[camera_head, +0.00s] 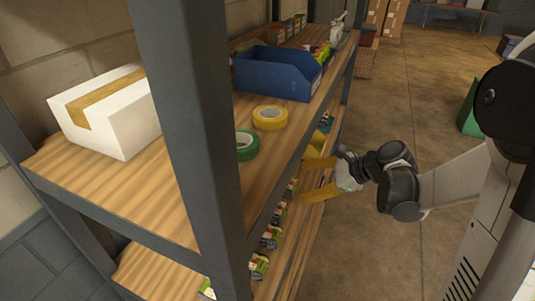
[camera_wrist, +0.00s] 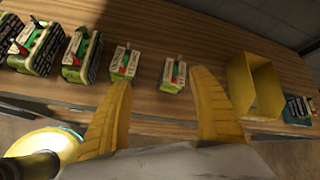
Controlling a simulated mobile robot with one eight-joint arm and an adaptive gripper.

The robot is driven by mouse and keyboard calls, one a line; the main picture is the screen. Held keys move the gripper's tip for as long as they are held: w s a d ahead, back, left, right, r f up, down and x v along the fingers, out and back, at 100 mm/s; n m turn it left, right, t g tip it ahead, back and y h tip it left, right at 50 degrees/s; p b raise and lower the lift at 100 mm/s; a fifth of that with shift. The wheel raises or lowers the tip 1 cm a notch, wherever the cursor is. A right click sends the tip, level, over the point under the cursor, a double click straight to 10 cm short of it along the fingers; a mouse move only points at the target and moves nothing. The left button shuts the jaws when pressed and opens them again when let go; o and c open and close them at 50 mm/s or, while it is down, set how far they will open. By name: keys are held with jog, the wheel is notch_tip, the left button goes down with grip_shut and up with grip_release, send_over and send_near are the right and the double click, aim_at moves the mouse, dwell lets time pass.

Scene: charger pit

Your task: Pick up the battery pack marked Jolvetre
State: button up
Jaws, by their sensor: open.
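In the wrist view, several green-and-white battery packs stand in a row on a wooden shelf (camera_wrist: 200,45). Two small ones, a left pack (camera_wrist: 124,62) and a right pack (camera_wrist: 173,75), show in the gap between my yellow fingers. Larger dark-sided packs (camera_wrist: 82,55) stand to the left. The print is too small to tell which is marked Jolvetre. My gripper (camera_wrist: 162,80) is open and empty, in front of the shelf edge. In the head view my gripper (camera_head: 318,178) is beside the lower shelf, partly hidden by the upper shelf, with packs (camera_head: 270,237) showing below.
A yellow open bin (camera_wrist: 253,85) stands right of the packs, with a dark item (camera_wrist: 297,108) beyond. The upper shelf holds a white box (camera_head: 105,110), green tape (camera_head: 247,146), yellow tape (camera_head: 269,117) and a blue bin (camera_head: 270,78). A grey post (camera_head: 190,120) stands in front.

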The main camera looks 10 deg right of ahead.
aim_at(285, 185)
jog(key=w+d+f+m+t+y, duration=0.1)
jog(key=w+d+f+m+y, duration=0.15)
jog(key=d+f+m, duration=0.2)
jog(key=shift+m+t+y, duration=0.25)
jog(key=shift+m+t, duration=0.05)
jog(key=shift+m, duration=0.25)
jog(key=b+x, duration=0.2)
jog(key=x, duration=0.3)
jog(key=shift+a+f, duration=0.25)
jog(key=shift+a, duration=0.1)
jog(key=b+x, duration=0.2)
jog(key=x, duration=0.2)
jog(key=shift+a+f, duration=0.1)
jog(key=shift+a, duration=0.15)
jog(key=shift+w+a+f, duration=0.1)
jog(key=shift+w+a, duration=0.2)
jog(key=c, duration=1.5)
